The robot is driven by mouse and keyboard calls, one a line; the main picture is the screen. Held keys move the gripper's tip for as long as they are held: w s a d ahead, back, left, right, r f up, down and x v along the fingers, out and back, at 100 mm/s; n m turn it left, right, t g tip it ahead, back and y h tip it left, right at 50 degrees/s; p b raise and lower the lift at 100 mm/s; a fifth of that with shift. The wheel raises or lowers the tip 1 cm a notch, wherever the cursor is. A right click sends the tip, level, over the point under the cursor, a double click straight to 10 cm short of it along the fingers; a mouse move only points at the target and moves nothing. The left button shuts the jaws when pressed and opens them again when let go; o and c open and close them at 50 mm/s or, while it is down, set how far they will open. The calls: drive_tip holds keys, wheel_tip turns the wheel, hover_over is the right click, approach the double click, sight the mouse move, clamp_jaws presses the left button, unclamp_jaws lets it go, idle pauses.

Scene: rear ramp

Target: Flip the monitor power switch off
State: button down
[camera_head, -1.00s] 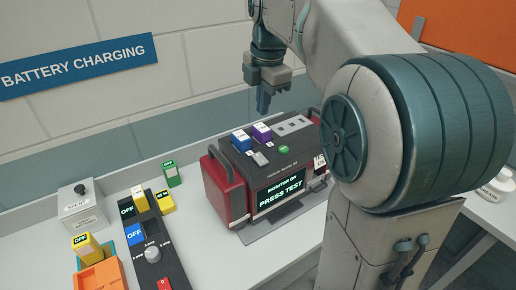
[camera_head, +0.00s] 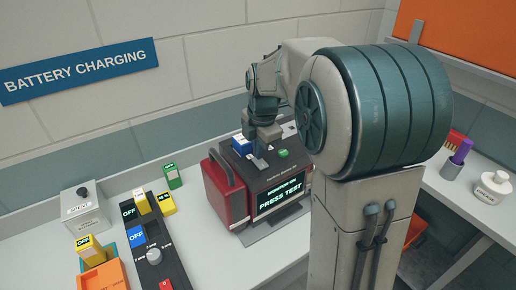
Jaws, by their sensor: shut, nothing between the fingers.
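The monitor (camera_head: 227,196) is a red and black unit on the white counter. Its screen (camera_head: 283,198) reads "MONITOR ON PRESS TEST". On its dark top are a blue block (camera_head: 241,146) and a green button (camera_head: 283,154). My gripper (camera_head: 259,163) is shut and points down over the top panel, just right of the blue block. Its fingertips are at or very near the spot of the small grey switch, which they hide. I cannot tell whether they touch it. My gripper also hides the purple block, and my arm covers the monitor's right side.
Left of the monitor are a dark panel (camera_head: 171,261) with a knob and "OFF" blocks, a grey box (camera_head: 84,212), a green block (camera_head: 172,176) and an orange holder (camera_head: 104,279). A white jar (camera_head: 492,188) stands far right. Counter between panel and monitor is clear.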

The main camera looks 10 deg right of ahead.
drive_tip(key=shift+f, duration=0.4)
drive_tip(key=shift+w+f+g+p, duration=0.1)
drive_tip(key=shift+g+p, duration=0.2)
drive_tip(key=shift+p, duration=0.1)
drive_tip(key=shift+a+f, duration=0.1)
drive_tip(key=shift+f, duration=0.2)
drive_tip(key=shift+s+f, duration=0.1)
drive_tip(key=shift+s, duration=0.25)
drive_tip(key=shift+s+d, duration=0.3)
drive_tip(key=shift+s, duration=0.2)
drive_tip(key=shift+r, duration=0.2)
